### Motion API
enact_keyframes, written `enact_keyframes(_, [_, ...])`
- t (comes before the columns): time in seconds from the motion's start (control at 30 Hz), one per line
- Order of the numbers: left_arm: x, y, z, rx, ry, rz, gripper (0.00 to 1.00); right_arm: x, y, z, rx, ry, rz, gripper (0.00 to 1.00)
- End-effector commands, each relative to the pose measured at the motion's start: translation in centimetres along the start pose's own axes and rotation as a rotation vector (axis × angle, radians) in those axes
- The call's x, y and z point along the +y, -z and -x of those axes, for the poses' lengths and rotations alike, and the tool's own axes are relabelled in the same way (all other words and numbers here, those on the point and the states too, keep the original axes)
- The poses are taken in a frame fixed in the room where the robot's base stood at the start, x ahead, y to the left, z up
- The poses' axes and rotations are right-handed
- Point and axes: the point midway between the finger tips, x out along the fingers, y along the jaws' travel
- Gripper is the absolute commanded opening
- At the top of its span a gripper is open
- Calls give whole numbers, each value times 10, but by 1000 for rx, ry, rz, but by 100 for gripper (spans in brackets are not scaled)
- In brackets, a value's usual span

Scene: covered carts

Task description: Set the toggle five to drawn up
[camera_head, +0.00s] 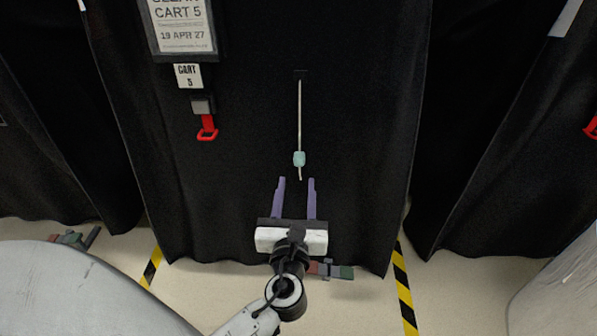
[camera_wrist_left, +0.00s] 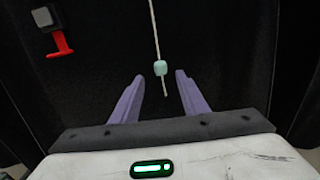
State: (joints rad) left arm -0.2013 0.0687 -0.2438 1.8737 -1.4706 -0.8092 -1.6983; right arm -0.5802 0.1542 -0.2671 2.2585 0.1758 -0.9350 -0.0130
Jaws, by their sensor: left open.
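The toggle (camera_head: 299,158) is a small pale-green bead near the bottom of a light cord (camera_head: 299,115). The cord hangs down the front of the black cover of cart 5 (camera_head: 360,130), and a short tail shows below the bead. My left gripper (camera_head: 297,181) is open, its two purple fingers pointing up at the cover just below the toggle. In the left wrist view the toggle (camera_wrist_left: 160,68) appears just beyond the fingertips and between their lines, with nothing between the fingers but the cord's tail end. My right gripper is not in view.
A CART 5 label (camera_head: 188,76) and a red pull (camera_head: 207,128) on a grey buckle hang left of the cord. Other black covers stand on both sides. Yellow-black tape (camera_head: 404,285) marks the floor, and grey-green-red casters (camera_head: 331,270) show under the hem.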

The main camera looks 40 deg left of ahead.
Motion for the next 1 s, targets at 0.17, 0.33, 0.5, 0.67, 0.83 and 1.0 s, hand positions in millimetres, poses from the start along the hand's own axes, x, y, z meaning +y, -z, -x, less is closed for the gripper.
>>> enact_keyframes(0.17, [0,1,-35,-2,0,3,41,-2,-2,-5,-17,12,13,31])
enact_keyframes(0.33, [0,1,-64,-1,1,4,41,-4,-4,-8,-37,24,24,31])
enact_keyframes(0.5, [0,2,-80,2,1,3,41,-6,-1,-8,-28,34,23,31])
enact_keyframes(0.67, [0,1,-85,3,2,4,41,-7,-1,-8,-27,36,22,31])
enact_keyframes(0.83, [0,1,-85,3,2,4,41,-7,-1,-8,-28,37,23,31])
enact_keyframes(1.0, [0,1,-85,3,2,4,15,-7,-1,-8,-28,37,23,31])
